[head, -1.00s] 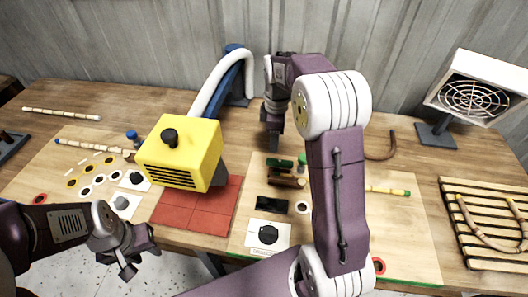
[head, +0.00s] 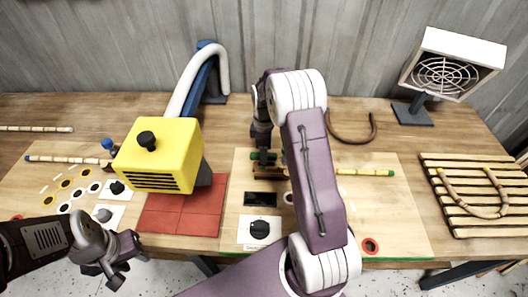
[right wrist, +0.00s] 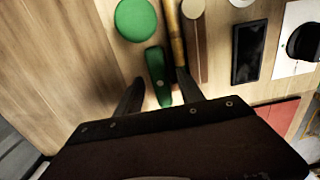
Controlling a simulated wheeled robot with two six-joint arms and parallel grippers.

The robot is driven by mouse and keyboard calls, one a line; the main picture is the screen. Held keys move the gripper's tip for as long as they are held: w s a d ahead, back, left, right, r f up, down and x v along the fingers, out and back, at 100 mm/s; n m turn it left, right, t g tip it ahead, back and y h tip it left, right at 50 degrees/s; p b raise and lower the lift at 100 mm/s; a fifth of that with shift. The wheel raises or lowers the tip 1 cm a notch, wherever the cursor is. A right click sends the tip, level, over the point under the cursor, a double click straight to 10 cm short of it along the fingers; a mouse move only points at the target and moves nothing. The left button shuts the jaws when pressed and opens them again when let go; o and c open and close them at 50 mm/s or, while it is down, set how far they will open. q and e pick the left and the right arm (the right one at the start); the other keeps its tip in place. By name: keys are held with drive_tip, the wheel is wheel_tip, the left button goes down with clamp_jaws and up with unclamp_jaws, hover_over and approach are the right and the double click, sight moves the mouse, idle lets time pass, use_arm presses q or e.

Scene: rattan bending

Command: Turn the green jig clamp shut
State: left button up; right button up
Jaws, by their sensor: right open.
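The green jig clamp (right wrist: 157,75) is a flat bar with a pale pivot dot, beside a rattan stick (right wrist: 177,38) and a brown block (right wrist: 196,45) in the right wrist view. My right gripper (right wrist: 160,88) is open, with one dark finger on each side of the green bar; I cannot tell whether they touch it. In the head view the clamp (head: 262,156) is partly hidden below my right gripper (head: 262,148). My left gripper (head: 112,272) hangs empty off the table's front edge, its fingers apart.
A green disc (right wrist: 135,19) lies close to the clamp. A black panel (head: 260,199) and a black knob (head: 260,228) are in front of it. A yellow heater box (head: 160,155) stands to the left. A slatted rack (head: 470,222) and a fan (head: 444,78) are at the right.

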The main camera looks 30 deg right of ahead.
drive_tip(key=shift+a+f, duration=0.15)
clamp_jaws()
drive_tip(key=shift+m, duration=0.3)
drive_tip(key=m+p, duration=0.2)
drive_tip(key=shift+m, duration=0.4)
drive_tip(key=m+p, duration=0.1)
drive_tip(key=m, duration=0.3)
drive_tip(key=shift+w+m+p, duration=0.1)
drive_tip(key=shift+m+p, duration=0.2)
drive_tip(key=m+p, duration=0.1)
drive_tip(key=m, duration=0.4)
drive_tip(key=m+p, duration=0.1)
drive_tip(key=m, duration=0.3)
drive_tip(key=shift+m, duration=0.6)
